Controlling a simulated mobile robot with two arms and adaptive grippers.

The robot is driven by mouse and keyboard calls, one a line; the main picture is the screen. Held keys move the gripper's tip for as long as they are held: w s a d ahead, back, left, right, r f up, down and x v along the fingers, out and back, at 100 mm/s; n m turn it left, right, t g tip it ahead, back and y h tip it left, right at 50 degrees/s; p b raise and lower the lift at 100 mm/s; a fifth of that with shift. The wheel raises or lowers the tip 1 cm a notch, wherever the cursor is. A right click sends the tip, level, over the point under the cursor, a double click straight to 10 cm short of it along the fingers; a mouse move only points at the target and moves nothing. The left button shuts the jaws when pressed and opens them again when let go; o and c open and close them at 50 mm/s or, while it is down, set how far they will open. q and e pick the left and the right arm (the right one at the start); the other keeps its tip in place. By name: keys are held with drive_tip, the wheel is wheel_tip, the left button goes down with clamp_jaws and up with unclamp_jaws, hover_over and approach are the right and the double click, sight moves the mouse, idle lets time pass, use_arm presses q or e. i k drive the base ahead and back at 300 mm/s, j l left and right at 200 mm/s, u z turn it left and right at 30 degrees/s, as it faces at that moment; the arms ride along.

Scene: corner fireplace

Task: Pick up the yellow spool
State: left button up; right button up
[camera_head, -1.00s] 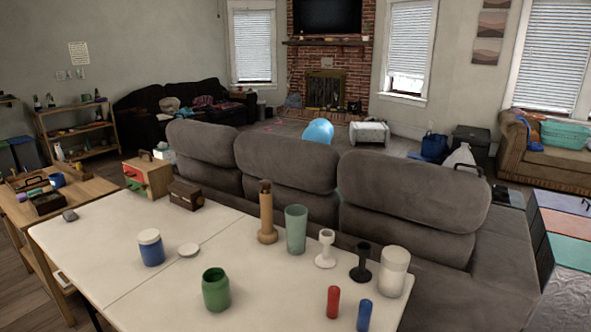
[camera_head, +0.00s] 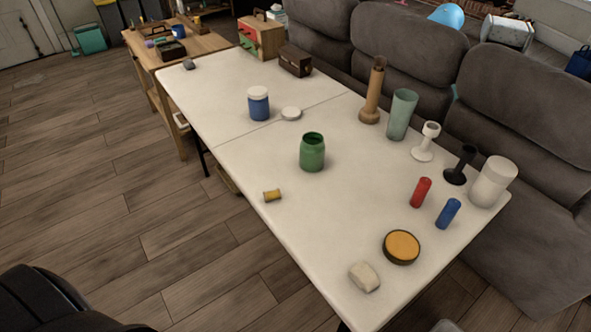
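The yellow spool (camera_head: 272,195) lies on its side near the front left edge of the white table (camera_head: 240,165), in front of and left of a green jar (camera_head: 312,152). It is small and yellow with darker ends. Nothing touches it. Neither of my grippers shows in the head view, so their states are hidden.
A grey sofa (camera_head: 409,50) borders the far side. Wooden floor (camera_head: 120,200) is open at left.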

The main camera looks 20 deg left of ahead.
sight(270, 196)
drive_tip(key=j+z, duration=0.1)
drive_tip(key=z, duration=0.25)
drive_tip(key=j+z, duration=0.1)
drive_tip(key=z, duration=0.3)
drive_tip(key=j+z, duration=0.1)
drive_tip(key=z, duration=0.25)
drive_tip(key=j+z, duration=0.2)
drive_tip(key=j, duration=0.2)
drive_tip(key=j+z, duration=0.15)
drive_tip(key=j, duration=0.25)
drive_tip(key=k+j+z, duration=0.2)
drive_tip(key=j, duration=0.2)
drive_tip(key=j+z, duration=0.2)
drive_tip(key=j, duration=0.2)
drive_tip(key=k+j+z, duration=0.2)
drive_tip(key=j, duration=0.15)
drive_tip(key=k+j+z, duration=0.15)
drive_tip(key=j, duration=0.2)
drive_tip(key=i, duration=0.05)
